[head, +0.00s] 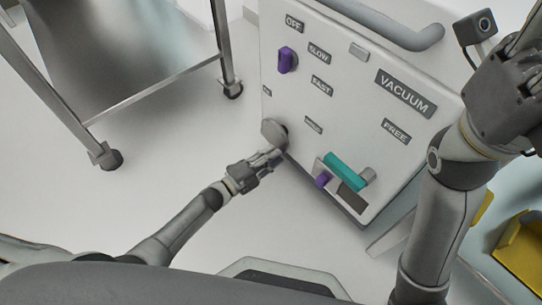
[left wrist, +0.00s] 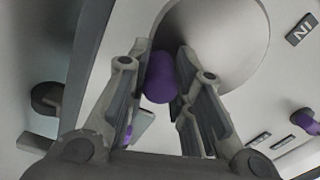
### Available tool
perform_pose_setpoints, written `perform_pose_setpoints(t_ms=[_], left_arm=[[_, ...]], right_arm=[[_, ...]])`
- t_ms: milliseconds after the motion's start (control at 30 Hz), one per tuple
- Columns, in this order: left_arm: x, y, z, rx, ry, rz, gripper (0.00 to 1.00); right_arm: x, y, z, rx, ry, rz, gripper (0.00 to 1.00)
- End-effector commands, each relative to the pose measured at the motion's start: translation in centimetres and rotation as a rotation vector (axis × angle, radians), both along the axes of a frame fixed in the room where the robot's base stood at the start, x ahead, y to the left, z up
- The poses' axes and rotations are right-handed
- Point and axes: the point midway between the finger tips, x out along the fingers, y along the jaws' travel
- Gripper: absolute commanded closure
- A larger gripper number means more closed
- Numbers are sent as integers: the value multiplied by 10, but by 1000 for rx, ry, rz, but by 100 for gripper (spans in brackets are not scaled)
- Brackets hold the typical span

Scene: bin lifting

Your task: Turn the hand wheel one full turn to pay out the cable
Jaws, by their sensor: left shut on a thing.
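The hand wheel (head: 273,132) is a grey disc on the lower left of the white machine's front. It also shows in the left wrist view (left wrist: 228,45), large and close. A purple handle (left wrist: 160,80) stands at the wheel's edge, between the fingers of my left gripper (head: 272,158). The left gripper is shut on this handle; in the head view the fingers hide it. My right gripper (head: 508,95) is raised at the upper right of the head view, away from the wheel. Its fingers are partly cut off by the frame edge. No cable is visible.
The machine front (head: 345,105) carries a purple selector knob (head: 287,60), a teal lever (head: 346,171) and a small purple knob (head: 322,179). A wheeled metal cart (head: 223,50) stands at the left. Yellow parts (head: 522,250) are at the lower right.

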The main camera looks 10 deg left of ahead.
Motion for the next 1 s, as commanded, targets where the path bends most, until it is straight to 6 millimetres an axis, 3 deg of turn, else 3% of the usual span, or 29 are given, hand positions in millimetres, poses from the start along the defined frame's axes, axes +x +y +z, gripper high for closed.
perform_pose_setpoints(t_ms=[67,100,267,667,1000], left_arm=[[0,0,-1,1,1,0,100],[-1,0,-1,1,1,0,75],[0,0,-1,1,0,0,56],[-6,4,-1,3,0,-1,56],[-58,44,-2,3,3,0,56]], right_arm=[[0,0,0,0,0,0,60],[0,0,0,0,0,0,60],[0,0,0,0,0,0,60],[-1,0,1,0,-9,-1,60],[-1,0,1,0,-4,-1,60]])
